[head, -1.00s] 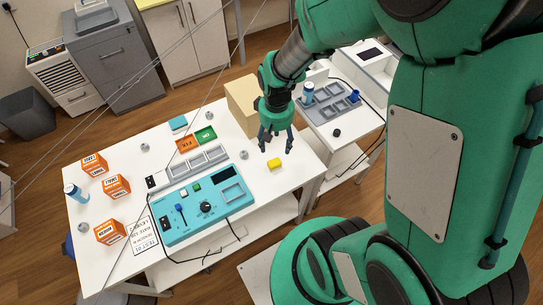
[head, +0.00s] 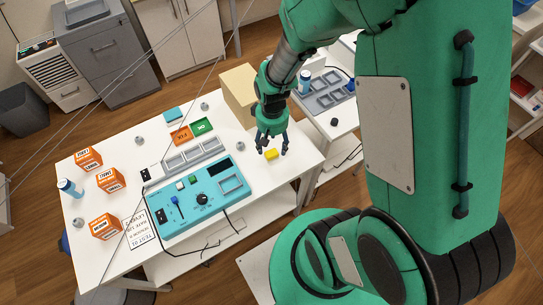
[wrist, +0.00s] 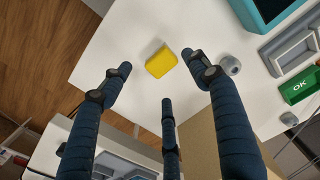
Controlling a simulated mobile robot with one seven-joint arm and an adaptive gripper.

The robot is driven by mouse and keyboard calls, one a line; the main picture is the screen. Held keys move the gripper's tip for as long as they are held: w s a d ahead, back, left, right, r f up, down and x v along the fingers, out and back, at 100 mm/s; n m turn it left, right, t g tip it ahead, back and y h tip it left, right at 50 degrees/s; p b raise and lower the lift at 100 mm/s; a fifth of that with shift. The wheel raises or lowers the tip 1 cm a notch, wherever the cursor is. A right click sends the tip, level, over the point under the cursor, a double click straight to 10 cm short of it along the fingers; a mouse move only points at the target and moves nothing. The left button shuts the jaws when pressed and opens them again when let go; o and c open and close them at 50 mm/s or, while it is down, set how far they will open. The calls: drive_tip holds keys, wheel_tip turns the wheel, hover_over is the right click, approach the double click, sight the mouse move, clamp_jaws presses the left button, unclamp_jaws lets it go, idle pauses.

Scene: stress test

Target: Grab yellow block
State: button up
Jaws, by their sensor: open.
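The yellow block (head: 271,155) lies on the white table near its right edge. In the wrist view the yellow block (wrist: 161,61) lies on the white surface, ahead of the fingertips and roughly between the two outer ones. My gripper (head: 272,146) is above the table, just behind the block in the head view. Its dark blue fingers (wrist: 158,80) are spread apart and hold nothing. The fingertips look close to the block, but I cannot tell whether any of them touches it.
The teal control panel (head: 196,201) lies left of the block on the white table (head: 268,198). A cardboard box (head: 237,92) stands behind it. A small grey knob-like object (wrist: 231,65) is nearby. Orange boxes (head: 110,180) stand at the left. A second table (head: 338,128) is at the right.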

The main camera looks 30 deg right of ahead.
sight(272, 153)
drive_tip(key=shift+f, duration=0.45)
drive_tip(key=shift+a+f+b, duration=0.15)
drive_tip(key=shift+f+b, duration=0.9)
drive_tip(key=shift+f, duration=1.55)
drive_tip(key=c, duration=1.3)
